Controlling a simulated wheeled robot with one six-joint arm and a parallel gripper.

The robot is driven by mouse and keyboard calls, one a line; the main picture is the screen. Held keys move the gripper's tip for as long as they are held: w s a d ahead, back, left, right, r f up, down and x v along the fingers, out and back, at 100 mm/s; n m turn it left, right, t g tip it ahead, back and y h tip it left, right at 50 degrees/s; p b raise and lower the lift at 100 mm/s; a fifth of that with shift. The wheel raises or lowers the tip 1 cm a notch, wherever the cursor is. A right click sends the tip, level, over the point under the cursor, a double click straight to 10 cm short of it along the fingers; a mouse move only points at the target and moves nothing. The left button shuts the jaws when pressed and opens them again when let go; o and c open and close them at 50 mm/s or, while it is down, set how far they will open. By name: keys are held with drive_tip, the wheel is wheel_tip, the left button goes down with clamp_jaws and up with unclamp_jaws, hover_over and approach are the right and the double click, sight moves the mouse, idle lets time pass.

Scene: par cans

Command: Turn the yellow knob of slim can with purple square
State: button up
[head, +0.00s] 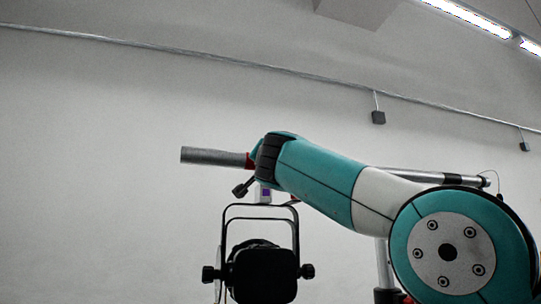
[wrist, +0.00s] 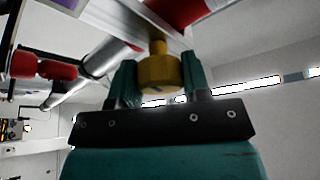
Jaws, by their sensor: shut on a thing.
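The yellow knob (wrist: 158,70) sits between the two teal fingers of my gripper (wrist: 160,82) in the wrist view. The fingers are shut on it from both sides. The knob's stem runs up to a pale metal clamp at the top of that view. A small purple square (head: 265,192) shows on a pale piece just above the yoke of a black can (head: 262,274) in the head view. Part of a purple patch (wrist: 67,3) also shows at the top left of the wrist view. In the head view my arm hides the knob and the fingertips.
A grey pipe (head: 212,157) runs behind my wrist, with a red part by it. Red parts (wrist: 42,68) and metal tubes lie to the left in the wrist view. A black lever (head: 243,187) sticks out by the clamp. The room left of the can looks free.

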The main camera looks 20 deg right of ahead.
drive_tip(key=m+g+h+p, duration=0.1)
drive_tip(key=m+p, duration=0.1)
drive_tip(key=m, duration=0.3)
drive_tip(key=shift+a+r, duration=0.1)
drive_tip(key=m+g+h+p, duration=0.1)
drive_tip(key=m+g+p, duration=0.1)
drive_tip(key=m, duration=0.2)
drive_tip(key=shift+r+p, duration=0.1)
drive_tip(key=shift+p, duration=0.2)
drive_tip(key=m+g+p, duration=0.1)
drive_tip(key=m+p, duration=0.1)
drive_tip(key=m, duration=0.1)
drive_tip(key=shift+m, duration=0.4)
drive_tip(key=m+g+p, duration=0.2)
drive_tip(key=m+p, duration=0.1)
drive_tip(key=m, duration=0.1)
drive_tip(key=shift+y, duration=0.4)
drive_tip(key=m+g+y+p, duration=0.1)
drive_tip(key=m+y, duration=0.1)
drive_tip(key=m, duration=0.2)
drive_tip(key=shift+m, duration=0.3)
drive_tip(key=m+y, duration=0.2)
drive_tip(key=shift+m+g, duration=0.4)
drive_tip(key=shift+m+y, duration=0.9)
drive_tip(key=shift+m, duration=0.1)
